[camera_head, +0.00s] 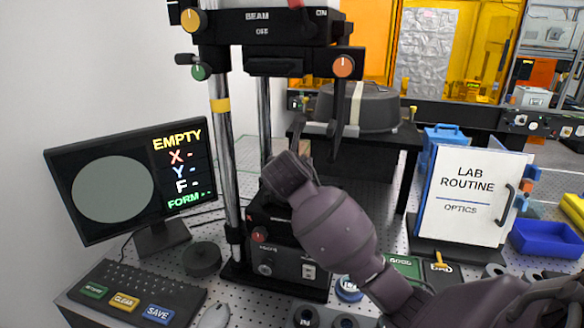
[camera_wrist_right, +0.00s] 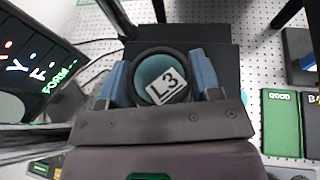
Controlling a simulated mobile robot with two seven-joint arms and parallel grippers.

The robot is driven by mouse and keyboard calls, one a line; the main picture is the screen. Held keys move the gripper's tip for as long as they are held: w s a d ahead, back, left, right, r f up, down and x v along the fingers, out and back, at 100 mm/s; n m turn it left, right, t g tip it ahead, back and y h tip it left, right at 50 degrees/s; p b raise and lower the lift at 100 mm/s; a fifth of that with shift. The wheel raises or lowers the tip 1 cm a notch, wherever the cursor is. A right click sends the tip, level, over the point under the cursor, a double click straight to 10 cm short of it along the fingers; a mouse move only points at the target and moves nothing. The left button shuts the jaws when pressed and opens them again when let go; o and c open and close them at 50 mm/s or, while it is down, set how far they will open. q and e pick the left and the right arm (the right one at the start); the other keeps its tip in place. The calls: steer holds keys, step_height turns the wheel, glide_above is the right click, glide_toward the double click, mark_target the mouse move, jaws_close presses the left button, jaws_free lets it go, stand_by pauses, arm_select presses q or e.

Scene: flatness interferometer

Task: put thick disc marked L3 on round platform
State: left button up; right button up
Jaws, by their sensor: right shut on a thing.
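The thick disc marked L3 (camera_wrist_right: 161,80) has a teal face, a dark rim and a white label. It sits between the two blue fingers of my right gripper (camera_wrist_right: 160,77), which is shut on it. In the head view my right gripper (camera_head: 287,176) is over the black base of the interferometer (camera_head: 285,262), between its posts; the disc is hidden there. I cannot make out the round platform in either view; my right arm and the disc cover that area. I cannot tell whether the disc touches anything below. My left gripper is not in view.
Chrome posts (camera_head: 222,130) stand close left of my gripper, under the black beam head (camera_head: 270,28). A monitor (camera_head: 130,180) reads EMPTY. A keyboard (camera_head: 130,290) is front left, a dark puck (camera_head: 202,259) near it. A green GOOD tray (camera_wrist_right: 283,122) lies right.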

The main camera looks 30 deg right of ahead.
steer(key=shift+f, duration=0.3)
steer(key=shift+f, duration=0.1)
steer(key=o, duration=1.1)
steer(key=shift+s, duration=0.1)
steer(key=v, duration=1.2)
steer(key=shift+b, duration=0.4)
